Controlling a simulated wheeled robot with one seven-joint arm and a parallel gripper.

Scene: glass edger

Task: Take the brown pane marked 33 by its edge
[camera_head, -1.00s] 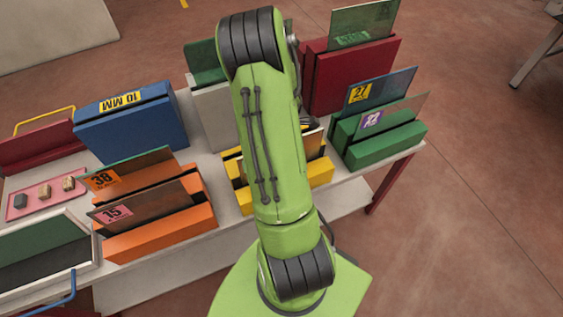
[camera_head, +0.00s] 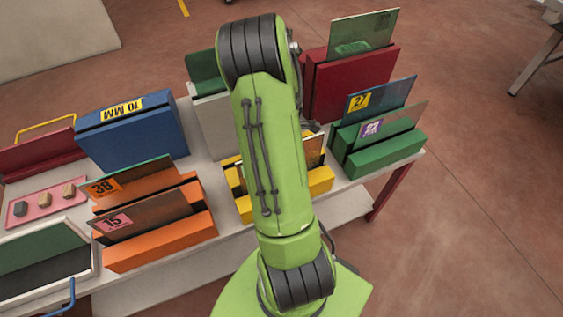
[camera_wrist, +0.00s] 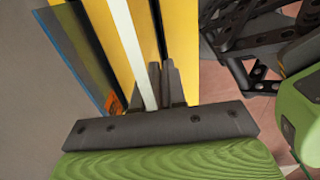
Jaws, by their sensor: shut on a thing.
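The brown pane (camera_head: 315,150) stands in the yellow rack (camera_head: 318,182), mostly hidden behind my arm; I cannot read its mark. In the wrist view the pale edge of a pane (camera_wrist: 132,45) runs between the dark fingers of my gripper (camera_wrist: 160,78). My gripper is shut on this pane's edge, with yellow rack walls (camera_wrist: 104,40) on both sides. A blue-grey pane with an orange label (camera_wrist: 78,58) stands to the left in that view. In the head view my gripper (camera_head: 311,127) shows only as a dark bit beside my arm.
Orange racks with panes 38 (camera_head: 103,187) and 15 (camera_head: 117,222) stand to the left. A green rack (camera_head: 385,155) with pane 27 (camera_head: 360,101) stands close on the right. A red rack (camera_head: 350,80) and a blue rack (camera_head: 135,135) stand behind.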

